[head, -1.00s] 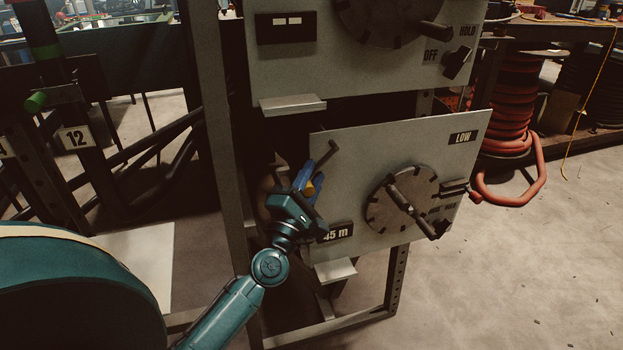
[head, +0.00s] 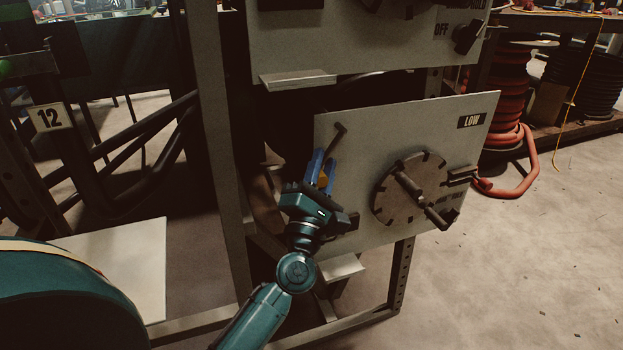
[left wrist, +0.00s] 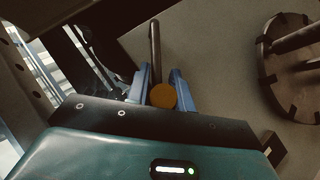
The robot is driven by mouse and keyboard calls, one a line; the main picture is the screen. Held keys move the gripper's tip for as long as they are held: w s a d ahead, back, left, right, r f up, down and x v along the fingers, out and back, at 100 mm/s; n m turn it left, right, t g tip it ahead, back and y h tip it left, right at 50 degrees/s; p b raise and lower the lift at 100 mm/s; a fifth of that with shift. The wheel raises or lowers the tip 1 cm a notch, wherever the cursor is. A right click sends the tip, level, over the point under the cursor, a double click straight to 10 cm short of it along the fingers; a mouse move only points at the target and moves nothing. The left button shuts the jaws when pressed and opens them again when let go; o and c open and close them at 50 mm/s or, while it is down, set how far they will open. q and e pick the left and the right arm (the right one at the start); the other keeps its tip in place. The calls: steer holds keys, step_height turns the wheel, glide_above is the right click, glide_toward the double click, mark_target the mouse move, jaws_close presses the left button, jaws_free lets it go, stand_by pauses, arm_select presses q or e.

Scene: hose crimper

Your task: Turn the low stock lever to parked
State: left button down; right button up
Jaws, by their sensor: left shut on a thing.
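The low stock lever (head: 336,140) is a dark rod on the left part of the grey panel (head: 430,120) marked LOW. It hangs down and slightly left from its top end, to an orange knob (head: 323,180). My left gripper (head: 322,170), with blue fingers, is closed around the knob from below. In the left wrist view the orange knob (left wrist: 163,96) sits between the two blue fingers, with the lever rod (left wrist: 155,50) running up from it. The gripper hides the panel's lower-left part. My right gripper is not in view.
A round notched dial (head: 412,190) with a bar handle sits right of the lever. An upper panel (head: 350,45) with a ledge (head: 298,80) is above. A metal rack post (head: 208,130) stands to the left. Open floor (head: 540,260) lies to the right.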

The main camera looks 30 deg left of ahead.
arm_select(q)
steer(key=shift+w+d+f+n+b, duration=0.3)
steer(key=shift+d+f+n+b, duration=0.1)
steer(key=shift+d+f+b, duration=0.05)
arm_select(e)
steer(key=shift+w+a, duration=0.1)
arm_select(q)
steer(key=shift+r, duration=0.1)
steer(key=c, duration=1.3)
jaws_free()
steer(key=shift+w, duration=0.1)
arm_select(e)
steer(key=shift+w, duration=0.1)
arm_select(q)
steer(key=shift+r, duration=0.1)
